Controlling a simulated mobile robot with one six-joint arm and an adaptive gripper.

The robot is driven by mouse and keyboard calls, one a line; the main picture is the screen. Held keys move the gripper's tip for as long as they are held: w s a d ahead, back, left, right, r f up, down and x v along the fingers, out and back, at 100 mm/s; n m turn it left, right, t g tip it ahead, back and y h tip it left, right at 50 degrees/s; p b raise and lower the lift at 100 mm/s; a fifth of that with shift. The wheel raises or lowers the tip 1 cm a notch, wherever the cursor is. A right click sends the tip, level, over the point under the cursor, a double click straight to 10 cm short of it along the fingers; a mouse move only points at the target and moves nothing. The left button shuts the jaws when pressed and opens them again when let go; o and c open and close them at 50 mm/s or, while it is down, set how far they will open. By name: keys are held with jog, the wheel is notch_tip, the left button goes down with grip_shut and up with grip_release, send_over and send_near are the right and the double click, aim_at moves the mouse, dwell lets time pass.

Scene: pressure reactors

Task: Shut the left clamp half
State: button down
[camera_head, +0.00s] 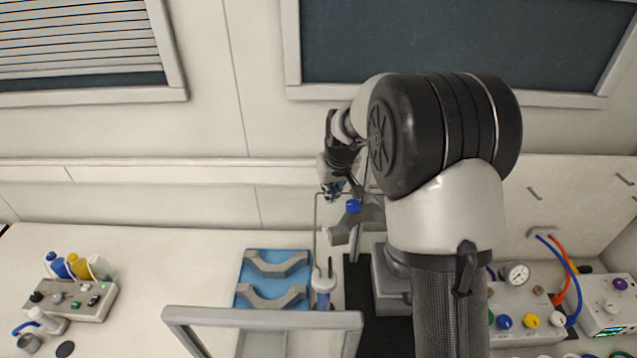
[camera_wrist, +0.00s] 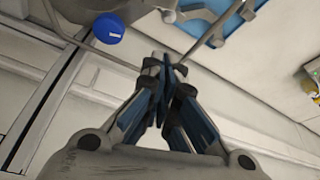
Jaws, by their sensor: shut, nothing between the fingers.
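My gripper (camera_head: 333,192) is shut and empty, high beside the reactor near the back wall. In the wrist view its fingertips (camera_wrist: 165,68) meet near a thin grey rod. A blue knob (camera_head: 353,206) sits on the grey reactor fittings just below and right of my gripper; it also shows in the wrist view (camera_wrist: 109,28). My arm hides much of the reactor (camera_head: 388,283). Two grey curved pieces, which look like clamp halves, lie on a blue mat: a far one (camera_head: 277,264) and a near one (camera_head: 272,297). I cannot tell whether a clamp half is on the reactor.
A grey-framed panel (camera_head: 262,319) stands in front of the mat. A control box (camera_head: 75,299) with bottles is at the left. A gauge unit (camera_head: 517,275) with blue and orange hoses is at the right. The bench between the control box and mat is clear.

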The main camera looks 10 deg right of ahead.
jog(key=f, duration=0.3)
jog(key=f+p, duration=0.1)
jog(key=f, duration=0.2)
jog(key=w+f, duration=0.1)
jog(key=f, duration=0.3)
jog(key=shift+f, duration=0.1)
jog(key=shift+s+d+f, duration=0.1)
jog(key=shift+s, duration=0.25)
jog(key=shift+s, duration=0.15)
